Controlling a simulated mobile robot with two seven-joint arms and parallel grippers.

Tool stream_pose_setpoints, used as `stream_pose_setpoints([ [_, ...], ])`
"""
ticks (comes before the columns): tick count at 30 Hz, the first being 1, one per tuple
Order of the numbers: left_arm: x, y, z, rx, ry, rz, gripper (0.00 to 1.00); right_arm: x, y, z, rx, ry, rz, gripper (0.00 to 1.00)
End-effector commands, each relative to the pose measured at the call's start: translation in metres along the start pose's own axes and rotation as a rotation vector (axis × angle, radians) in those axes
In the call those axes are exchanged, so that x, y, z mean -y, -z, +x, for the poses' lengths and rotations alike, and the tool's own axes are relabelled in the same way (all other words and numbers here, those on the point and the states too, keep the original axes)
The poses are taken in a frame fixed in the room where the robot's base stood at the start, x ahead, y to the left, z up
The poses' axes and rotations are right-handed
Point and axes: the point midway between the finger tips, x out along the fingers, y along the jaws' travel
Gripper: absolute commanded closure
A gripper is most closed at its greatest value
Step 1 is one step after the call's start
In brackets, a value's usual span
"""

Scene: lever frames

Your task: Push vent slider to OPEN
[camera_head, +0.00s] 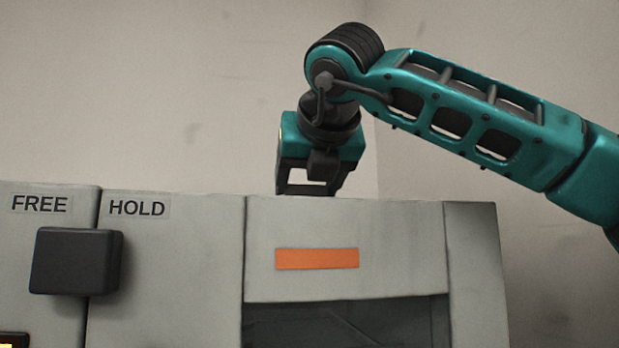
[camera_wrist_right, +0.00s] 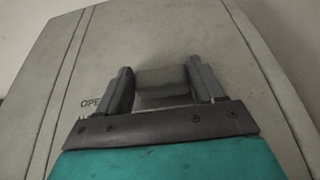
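My right gripper (camera_head: 308,188) reaches down over the top of the grey cabinet (camera_head: 345,228) in the head view; its fingertips meet the cabinet's top edge in the picture. In the right wrist view its two fingers (camera_wrist_right: 160,82) stand apart, one on each side of a grey block (camera_wrist_right: 162,82), which looks like the vent slider. I cannot tell whether either finger touches the block. The slider is hidden in the head view. My left gripper is not in view.
On the cabinet front, a black square knob (camera_head: 75,262) sits below the labels FREE (camera_head: 39,204) and HOLD (camera_head: 136,208). An orange strip (camera_head: 316,259) lies above a dark recess (camera_head: 345,325). The wall behind is bare.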

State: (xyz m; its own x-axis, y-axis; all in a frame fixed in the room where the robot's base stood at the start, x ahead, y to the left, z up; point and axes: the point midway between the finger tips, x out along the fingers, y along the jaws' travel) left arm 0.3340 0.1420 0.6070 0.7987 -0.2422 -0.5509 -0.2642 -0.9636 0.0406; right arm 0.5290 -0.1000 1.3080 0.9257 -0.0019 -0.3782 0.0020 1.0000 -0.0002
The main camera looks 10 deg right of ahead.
Motion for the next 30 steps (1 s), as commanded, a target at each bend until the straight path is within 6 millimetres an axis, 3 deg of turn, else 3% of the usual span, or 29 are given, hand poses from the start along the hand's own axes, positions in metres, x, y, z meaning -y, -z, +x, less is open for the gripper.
stream_pose_setpoints([
  [6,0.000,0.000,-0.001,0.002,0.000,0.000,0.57,0.001,-0.001,0.001,0.000,0.002,0.002,0.11],
  [16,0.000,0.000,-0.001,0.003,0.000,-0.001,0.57,0.001,0.000,-0.006,0.000,0.000,0.001,0.11],
  [20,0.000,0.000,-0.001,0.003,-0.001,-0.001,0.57,0.001,-0.001,-0.025,0.002,0.000,0.001,0.11],
  [30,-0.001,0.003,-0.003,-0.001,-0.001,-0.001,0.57,0.001,-0.002,-0.099,0.003,0.000,0.001,0.11],
])
